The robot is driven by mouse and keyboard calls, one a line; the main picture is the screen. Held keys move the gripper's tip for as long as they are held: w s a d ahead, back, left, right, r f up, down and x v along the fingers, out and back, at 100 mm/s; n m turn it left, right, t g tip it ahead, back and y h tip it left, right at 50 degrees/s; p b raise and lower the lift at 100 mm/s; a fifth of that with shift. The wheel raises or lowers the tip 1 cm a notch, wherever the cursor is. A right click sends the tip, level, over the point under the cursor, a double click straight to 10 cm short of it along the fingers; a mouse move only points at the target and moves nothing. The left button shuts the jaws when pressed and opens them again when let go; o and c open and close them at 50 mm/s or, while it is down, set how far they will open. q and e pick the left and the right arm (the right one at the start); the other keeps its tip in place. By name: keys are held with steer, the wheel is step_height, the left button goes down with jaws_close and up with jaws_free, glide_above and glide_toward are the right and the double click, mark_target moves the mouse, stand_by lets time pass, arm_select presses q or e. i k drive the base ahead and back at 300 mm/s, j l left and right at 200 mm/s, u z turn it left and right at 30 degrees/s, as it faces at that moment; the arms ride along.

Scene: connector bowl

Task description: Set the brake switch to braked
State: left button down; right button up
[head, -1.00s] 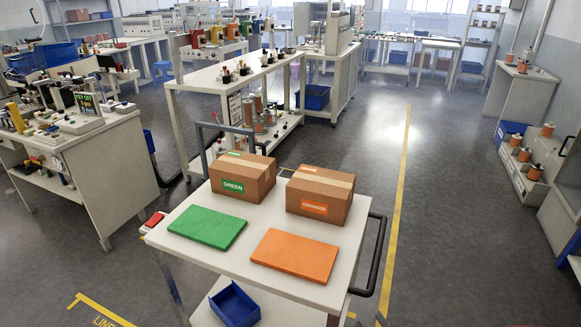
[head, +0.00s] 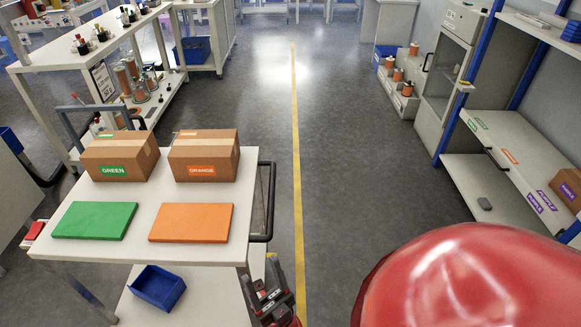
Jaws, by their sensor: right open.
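A white cart (head: 70,246) stands at the left in the head view. A small red part (head: 34,229) sits at its left front corner; it may be the brake switch, but its setting is too small to read. My right gripper (head: 266,290) is low in the view, just right of the cart's front right corner, below the black handle (head: 268,205). It is open, and I see nothing between its fingers. It is well apart from the red part. My left gripper is not in view.
The cart carries GREEN (head: 120,156) and ORANGE (head: 204,157) boxes, a green mat (head: 95,220) and an orange mat (head: 190,222). A blue bin (head: 157,287) is on its lower shelf. Floor is clear along the yellow line (head: 296,160). Shelving (head: 505,150) stands right.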

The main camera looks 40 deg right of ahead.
mark_target(35, 229)
steer(key=l+z, duration=0.15)
steer(key=z, duration=0.2)
steer(key=l+z, duration=0.15)
steer(key=z, duration=0.2)
steer(key=u, duration=1.35)
